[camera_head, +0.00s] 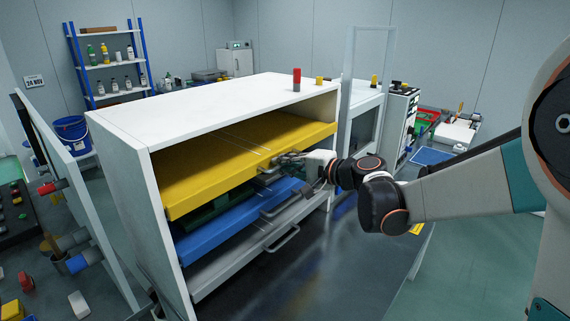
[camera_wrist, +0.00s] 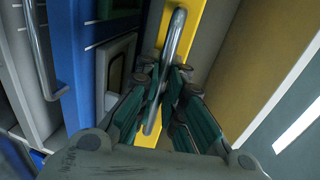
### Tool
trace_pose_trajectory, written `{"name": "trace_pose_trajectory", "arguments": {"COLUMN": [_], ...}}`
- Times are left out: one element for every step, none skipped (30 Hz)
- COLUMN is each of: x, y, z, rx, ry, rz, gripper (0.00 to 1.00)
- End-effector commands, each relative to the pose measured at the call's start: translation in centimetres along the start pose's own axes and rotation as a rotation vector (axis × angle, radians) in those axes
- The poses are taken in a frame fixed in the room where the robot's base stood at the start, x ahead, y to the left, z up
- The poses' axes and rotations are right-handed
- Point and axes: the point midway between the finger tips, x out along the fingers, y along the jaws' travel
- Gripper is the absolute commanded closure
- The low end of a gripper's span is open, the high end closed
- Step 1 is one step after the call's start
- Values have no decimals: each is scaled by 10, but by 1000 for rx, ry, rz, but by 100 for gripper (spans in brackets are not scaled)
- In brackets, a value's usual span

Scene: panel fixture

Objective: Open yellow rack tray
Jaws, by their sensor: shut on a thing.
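The yellow tray (camera_head: 225,160) is the top one in a white rack (camera_head: 215,100). Its front edge seems to stand slightly forward of the rack's right side, though how far it is out is hard to judge. My gripper (camera_head: 278,164) is at the tray's front, right of its middle. In the wrist view my gripper (camera_wrist: 163,78) is shut around the metal bar handle (camera_wrist: 177,32) on the yellow front (camera_wrist: 188,30). The fingers partly hide the bar, and its lower end shows between them.
Below are a blue tray (camera_head: 225,232) and a grey tray (camera_head: 240,258) with bar handles; a dark green part (camera_head: 203,216) shows between yellow and blue. Red and yellow items (camera_head: 297,78) stand on the rack top. A panel (camera_head: 75,190) stands at left. Floor before the rack is clear.

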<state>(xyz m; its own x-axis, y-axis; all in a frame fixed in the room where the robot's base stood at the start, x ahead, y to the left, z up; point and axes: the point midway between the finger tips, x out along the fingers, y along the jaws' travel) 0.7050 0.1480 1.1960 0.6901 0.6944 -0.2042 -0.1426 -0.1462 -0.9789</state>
Motion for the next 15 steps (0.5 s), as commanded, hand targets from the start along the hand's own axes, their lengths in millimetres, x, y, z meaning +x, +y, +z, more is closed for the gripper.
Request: {"name": "trace_pose_trajectory", "arguments": {"x": [-1,-3,-5,-8,-11,-17,-22,-27,-36,-43,-51,-62,-71,-80,-92], "y": [1,1,1,2,2,3,4,6,7,9,10,13,15,17,19], "z": [0,0,0,0,0,0,-1,-1,0,-1,-1,-1,-1,-1,-1], "rx": [0,0,0,0,0,0,1,1,1,1,1,1,0,0,1], "ry": [0,0,0,0,0,2,3,3,3,4,4,5,5,6,5], "rz": [1,1,1,1,1,1,1,1,1,1,1,2,2,2,2], "gripper": [100,100,100,100,100,100,100,100,100,100,100,100,100,100,100]}}
